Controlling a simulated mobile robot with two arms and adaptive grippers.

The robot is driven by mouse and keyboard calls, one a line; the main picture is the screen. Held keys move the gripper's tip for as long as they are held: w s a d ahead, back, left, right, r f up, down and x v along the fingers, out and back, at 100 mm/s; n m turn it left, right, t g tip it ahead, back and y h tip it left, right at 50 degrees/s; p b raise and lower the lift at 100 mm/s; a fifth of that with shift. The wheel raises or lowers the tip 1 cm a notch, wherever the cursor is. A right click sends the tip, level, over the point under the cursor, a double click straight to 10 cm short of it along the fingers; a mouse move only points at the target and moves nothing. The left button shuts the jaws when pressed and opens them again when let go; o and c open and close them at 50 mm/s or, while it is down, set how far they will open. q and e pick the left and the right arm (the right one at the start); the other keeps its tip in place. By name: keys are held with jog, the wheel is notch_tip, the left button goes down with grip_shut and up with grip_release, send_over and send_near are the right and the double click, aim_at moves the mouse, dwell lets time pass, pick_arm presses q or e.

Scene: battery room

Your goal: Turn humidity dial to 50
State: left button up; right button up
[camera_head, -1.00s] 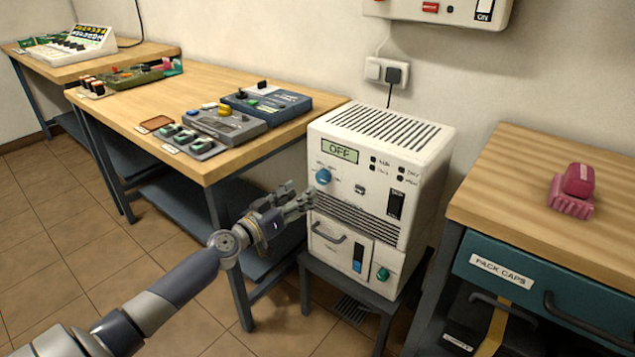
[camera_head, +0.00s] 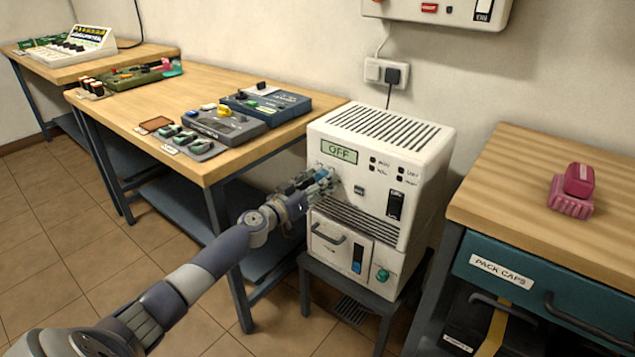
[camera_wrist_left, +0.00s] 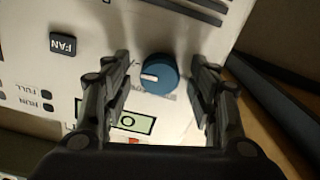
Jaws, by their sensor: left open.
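The humidity dial (camera_wrist_left: 159,74) is a round blue knob with a white pointer mark on the front of a white dehumidifier-like unit (camera_head: 375,165). In the left wrist view it sits between the two fingers of my left gripper (camera_wrist_left: 160,85), with a gap on each side. My left gripper (camera_head: 322,180) is open, in front of the dial, and covers most of it in the head view. A black FAN button (camera_wrist_left: 63,44) shows beside the dial in the wrist view. My right gripper is not in view.
The unit stands on a low dark stool (camera_head: 345,282). A wooden bench (camera_head: 120,110) with devices is on the left. On the right is another bench (camera_head: 490,195) with a pink object (camera_head: 573,190) and a PACK CAPS drawer (camera_head: 525,285). A plugged socket (camera_head: 388,72) is on the wall behind.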

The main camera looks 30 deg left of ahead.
pick_arm(q)
jog(key=shift+c, duration=0.3)
jog(key=c, duration=1)
